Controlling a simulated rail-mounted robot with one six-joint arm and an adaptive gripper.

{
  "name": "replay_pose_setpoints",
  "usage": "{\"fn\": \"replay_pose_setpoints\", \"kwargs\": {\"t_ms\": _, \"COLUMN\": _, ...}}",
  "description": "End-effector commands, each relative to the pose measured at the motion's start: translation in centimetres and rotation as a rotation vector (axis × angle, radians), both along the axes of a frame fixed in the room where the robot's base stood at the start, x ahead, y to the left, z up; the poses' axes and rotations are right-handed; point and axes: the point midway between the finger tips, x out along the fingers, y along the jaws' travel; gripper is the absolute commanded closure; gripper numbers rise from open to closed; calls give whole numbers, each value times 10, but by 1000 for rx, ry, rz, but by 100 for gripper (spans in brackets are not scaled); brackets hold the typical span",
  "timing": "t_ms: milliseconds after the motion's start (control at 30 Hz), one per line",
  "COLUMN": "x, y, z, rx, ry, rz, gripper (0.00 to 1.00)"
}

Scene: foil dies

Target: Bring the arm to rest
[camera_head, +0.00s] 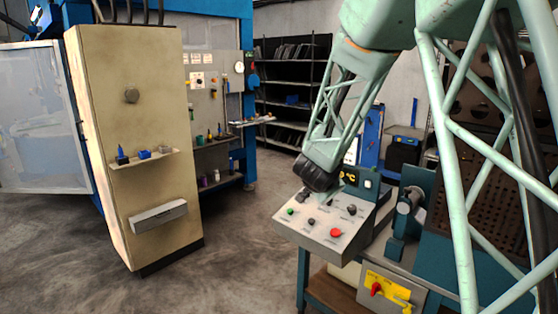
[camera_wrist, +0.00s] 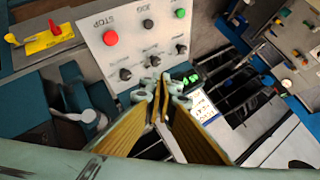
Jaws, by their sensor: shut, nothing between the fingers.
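My gripper (camera_wrist: 160,88) shows in the wrist view with its two yellow-brown ribbed fingers meeting at the tips, shut and empty. In that view the tips lie over the lower edge of a grey control panel (camera_wrist: 108,62) with a red stop button, a green button and several black knobs. In the head view my pale green lattice arm reaches down from the upper right. Its dark wrist end (camera_head: 318,178) is above the back left of the same control panel (camera_head: 318,248). Whether anything touches the panel is unclear.
A teal machine (camera_head: 405,215) stands right of the panel, above a box with a yellow-backed red switch (camera_head: 378,289). A beige cabinet (camera_head: 125,90) with a small shelf (camera_head: 150,160) stands at left. Dark shelving (camera_head: 290,85) is behind. The floor (camera_head: 235,265) between is clear.

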Motion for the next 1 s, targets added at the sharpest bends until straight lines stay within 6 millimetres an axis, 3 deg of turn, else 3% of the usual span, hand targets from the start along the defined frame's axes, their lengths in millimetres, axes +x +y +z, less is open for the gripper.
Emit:
{"fn": "replay_pose_setpoints", "kwargs": {"t_ms": 567, "x": -77, "y": 24, "z": 69, "rx": -9, "ry": 72, "rz": 236, "gripper": 100}}
{"fn": "replay_pose_setpoints", "kwargs": {"t_ms": 1000, "x": -156, "y": 33, "z": 105, "rx": -51, "ry": 140, "rz": 403, "gripper": 100}}
